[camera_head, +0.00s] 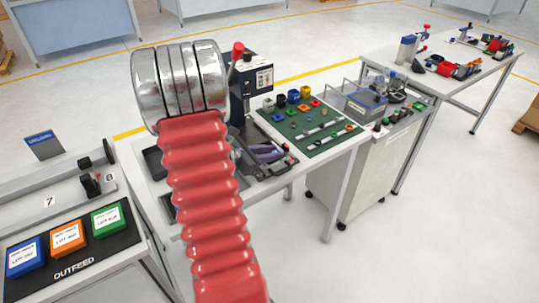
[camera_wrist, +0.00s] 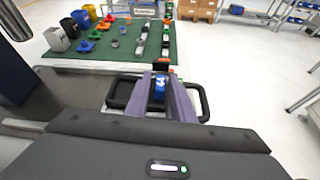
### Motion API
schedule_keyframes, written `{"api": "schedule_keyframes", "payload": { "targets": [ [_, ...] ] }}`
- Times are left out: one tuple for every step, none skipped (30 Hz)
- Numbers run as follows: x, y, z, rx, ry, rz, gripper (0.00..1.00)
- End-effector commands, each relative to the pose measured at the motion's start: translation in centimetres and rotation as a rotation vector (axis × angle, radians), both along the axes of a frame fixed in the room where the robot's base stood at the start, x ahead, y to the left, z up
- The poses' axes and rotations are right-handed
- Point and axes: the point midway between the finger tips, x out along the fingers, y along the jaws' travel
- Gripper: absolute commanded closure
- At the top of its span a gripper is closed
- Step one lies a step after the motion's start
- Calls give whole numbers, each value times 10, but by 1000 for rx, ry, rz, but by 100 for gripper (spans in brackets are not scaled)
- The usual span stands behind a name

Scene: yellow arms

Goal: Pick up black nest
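A row of small open-topped blocks stands along the back left edge of the green mat. One of them is black and is the likeliest black nest (camera_head: 281,101); it also shows in the wrist view (camera_wrist: 69,28), between a grey one and a blue one. My gripper (camera_wrist: 165,78) has two purple fingers and points toward the mat; it is low over the bench, short of the row and to its right. A blue and black item shows between the fingers, and I cannot tell whether they hold it. The red bellows of my arm hides part of the bench.
The green mat (camera_head: 306,128) also carries small coloured parts and long grey strips. A grey cabinet (camera_head: 345,165) with instruments adjoins it on the right. Open floor lies at lower right.

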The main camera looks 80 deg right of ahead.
Motion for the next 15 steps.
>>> {"api": "schedule_keyframes", "payload": {
  "targets": [
    [0,0,0,0,0,0,78],
    [0,0,0,0,0,0,78],
    [0,0,0,0,0,0,78],
    [0,0,0,0,0,0,78],
    [0,0,0,0,0,0,78],
    [0,0,0,0,0,0,81],
    [0,0,0,0,0,0,83],
    [0,0,0,0,0,0,85],
    [0,0,0,0,0,0,88],
    [0,0,0,0,0,0,90],
    [0,0,0,0,0,0,92],
    [0,0,0,0,0,0,95],
    [0,0,0,0,0,0,97],
    [0,0,0,0,0,0,99],
    [0,0,0,0,0,0,100]
  ]
}}
